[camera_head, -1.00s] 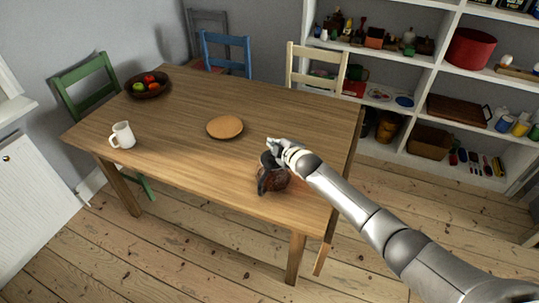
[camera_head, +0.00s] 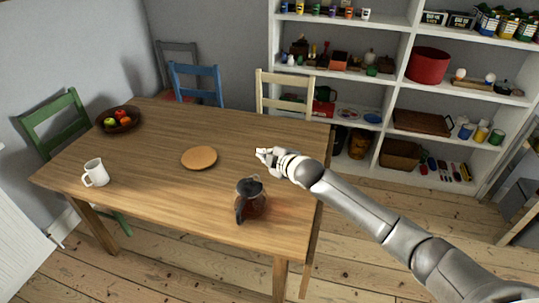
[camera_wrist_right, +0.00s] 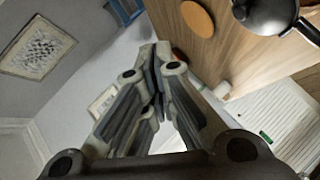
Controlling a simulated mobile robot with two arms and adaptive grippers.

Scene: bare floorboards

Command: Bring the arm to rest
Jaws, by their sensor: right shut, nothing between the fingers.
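My right arm reaches in from the lower right in the head view. Its gripper (camera_head: 263,154) is above the right part of the wooden table (camera_head: 150,150), shut and empty. The right wrist view shows its fingers (camera_wrist_right: 155,60) closed together at the tips. A coffee pot with a dark lid and handle (camera_head: 252,203) stands on the table near its front right edge, below the gripper and apart from it. Its dark lid also shows at the top right of the right wrist view (camera_wrist_right: 265,14). My left gripper is in neither view.
A round wooden board (camera_head: 199,158) lies mid-table. Green (camera_head: 54,117), blue (camera_head: 196,84) and cream (camera_head: 285,92) chairs stand around. A white shelf (camera_head: 398,60) stands behind.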

